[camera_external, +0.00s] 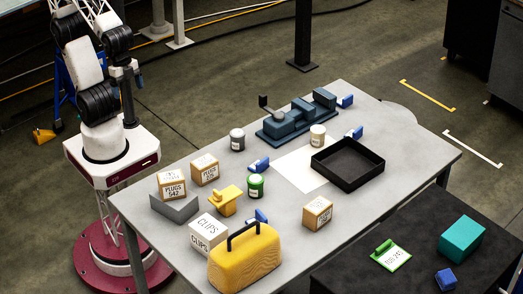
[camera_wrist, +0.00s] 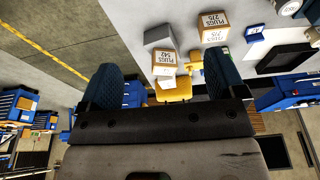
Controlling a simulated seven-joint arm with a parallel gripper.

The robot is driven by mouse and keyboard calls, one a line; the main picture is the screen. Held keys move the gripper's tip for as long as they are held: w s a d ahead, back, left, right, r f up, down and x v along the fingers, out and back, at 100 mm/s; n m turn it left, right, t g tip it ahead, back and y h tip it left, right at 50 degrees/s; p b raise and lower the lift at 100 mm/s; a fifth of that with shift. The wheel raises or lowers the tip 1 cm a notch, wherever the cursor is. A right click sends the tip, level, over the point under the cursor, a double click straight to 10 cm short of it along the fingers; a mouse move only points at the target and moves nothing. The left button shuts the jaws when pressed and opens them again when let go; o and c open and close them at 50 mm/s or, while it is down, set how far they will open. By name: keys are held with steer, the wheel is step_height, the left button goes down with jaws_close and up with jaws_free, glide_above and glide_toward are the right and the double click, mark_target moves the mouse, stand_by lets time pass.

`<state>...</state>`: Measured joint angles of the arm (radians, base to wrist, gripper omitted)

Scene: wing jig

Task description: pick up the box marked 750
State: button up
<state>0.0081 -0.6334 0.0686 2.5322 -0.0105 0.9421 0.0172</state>
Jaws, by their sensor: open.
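No label clearly reads 750. A tan box (camera_external: 317,213) with a white label too small to read stands alone near the table's front right edge. A box marked PLUGS 542 (camera_external: 171,186) sits at the left on a grey block; it also shows in the wrist view (camera_wrist: 166,62). Behind it is another PLUGS box (camera_external: 205,169), whose number looks like 275 in the wrist view (camera_wrist: 214,27). A white CLIPS box (camera_external: 208,235) stands at the front. My gripper (camera_wrist: 160,82) is open and empty, its fingers spread, apart from all boxes.
The grey table (camera_external: 150,222) also carries a yellow case (camera_external: 245,262), yellow tool (camera_external: 226,200), green-labelled jar (camera_external: 256,186), black tray (camera_external: 348,166) and blue-grey vise (camera_external: 297,118). A dark bench (camera_external: 425,235) stands at lower right. The table's right end is mostly clear.

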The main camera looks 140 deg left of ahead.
steer(key=shift+o, duration=1)
steer(key=w+a+f+t+y, duration=0.15)
steer(key=w+a, duration=0.25)
steer(key=w, duration=0.8)
steer(key=w+a+f+n+t, duration=0.15)
steer(key=w+a, duration=0.25)
steer(key=w, duration=0.8)
steer(key=w+a+f+t+y, duration=0.1)
steer(key=w+a+t, duration=0.3)
steer(key=w, duration=0.8)
steer(key=w+a+f+t, duration=0.2)
steer(key=w+a+f, duration=0.5)
steer(key=w+f, duration=0.2)
steer(key=w+a+f+t+h, duration=0.1)
steer(key=w+a+f+t, duration=0.1)
steer(key=w+a+f, duration=0.6)
steer(key=x, duration=0.4)
steer(key=shift+w, duration=0.4)
